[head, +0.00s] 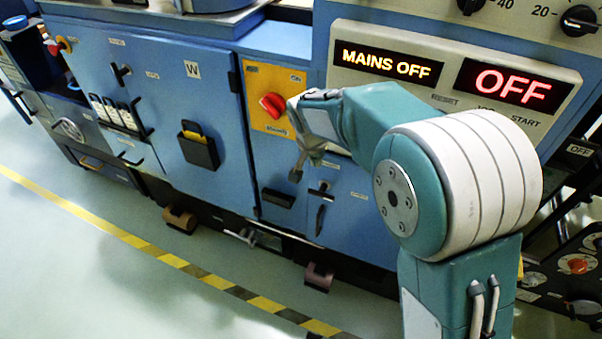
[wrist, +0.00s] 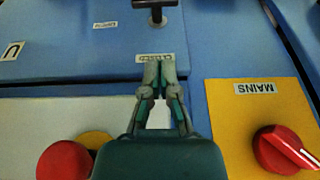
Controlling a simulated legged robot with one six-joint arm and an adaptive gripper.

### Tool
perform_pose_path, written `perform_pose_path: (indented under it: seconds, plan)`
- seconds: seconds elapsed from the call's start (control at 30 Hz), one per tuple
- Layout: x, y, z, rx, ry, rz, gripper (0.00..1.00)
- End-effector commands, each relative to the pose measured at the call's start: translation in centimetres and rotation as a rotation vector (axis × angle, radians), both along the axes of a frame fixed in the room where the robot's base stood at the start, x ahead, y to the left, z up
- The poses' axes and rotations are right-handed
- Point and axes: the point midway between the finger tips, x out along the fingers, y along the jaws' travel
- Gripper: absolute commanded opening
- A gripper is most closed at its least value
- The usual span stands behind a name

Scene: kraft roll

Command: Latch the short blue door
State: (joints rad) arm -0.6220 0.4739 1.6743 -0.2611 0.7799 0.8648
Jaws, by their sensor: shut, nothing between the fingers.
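The short blue door (head: 345,222) is low on the blue cabinet, right of the yellow switch panel, partly hidden by my arm. It also fills the upper part of the wrist view (wrist: 75,50). A black T-shaped handle (wrist: 157,13) stands out from it, its bar crosswise; it shows small in the head view (head: 322,188). My gripper (head: 297,176) is shut and empty in front of the cabinet. In the wrist view its fingertips (wrist: 159,62) overlap a small label near the door's edge, apart from the handle. I cannot tell whether the door sits flush.
A yellow panel with a red MAINS knob (wrist: 283,150) is close beside my gripper; the knob also shows in the head view (head: 272,105). A red button (wrist: 65,161) is on the other side. Displays (head: 388,64) read MAINS OFF and OFF. Open floor (head: 110,270) lies in front.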

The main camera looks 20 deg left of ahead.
Motion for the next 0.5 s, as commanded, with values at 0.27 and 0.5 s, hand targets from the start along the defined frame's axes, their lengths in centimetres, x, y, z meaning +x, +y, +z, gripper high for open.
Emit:
perform_pose_path:
  seconds: [0.27,0.5]
  plan:
    - [0.3,1.3,-2.4,0.004,0.006,-0.004,0.0]
    - [1.4,1.9,-6.5,-0.007,0.009,-0.005,0.0]
